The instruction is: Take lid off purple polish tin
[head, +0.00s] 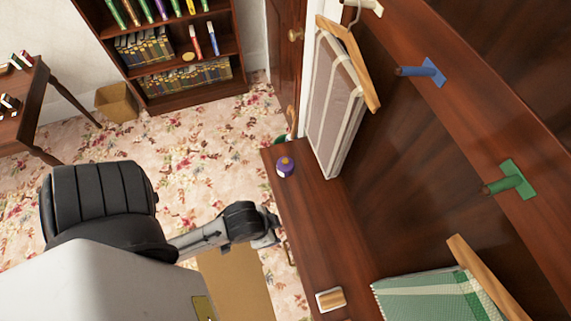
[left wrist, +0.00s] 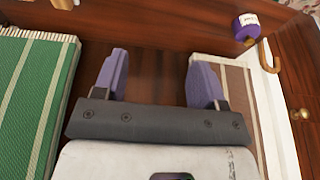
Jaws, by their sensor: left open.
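The small round purple polish tin (head: 285,168) stands on the far end of the dark wooden bench top, with a small gold-coloured spot on its top. It also shows at the upper right of the left wrist view (left wrist: 245,29), with a pale label. I cannot make out the seam between lid and tin. My left gripper (left wrist: 155,75) is open, with nothing between its two purple fingers, and is apart from the tin. In the head view, my left arm ends beside the bench's left edge, nearer than the tin; its fingers are not clear there. My right gripper is not in view.
A wooden brush (head: 330,299) lies on the near bench top. Striped cloths on hangers, one tan (head: 334,104) and one green (head: 435,296), hang along the right. Blue (head: 425,71) and green (head: 512,181) pegs stick out from the panel. The bench between tin and brush is clear.

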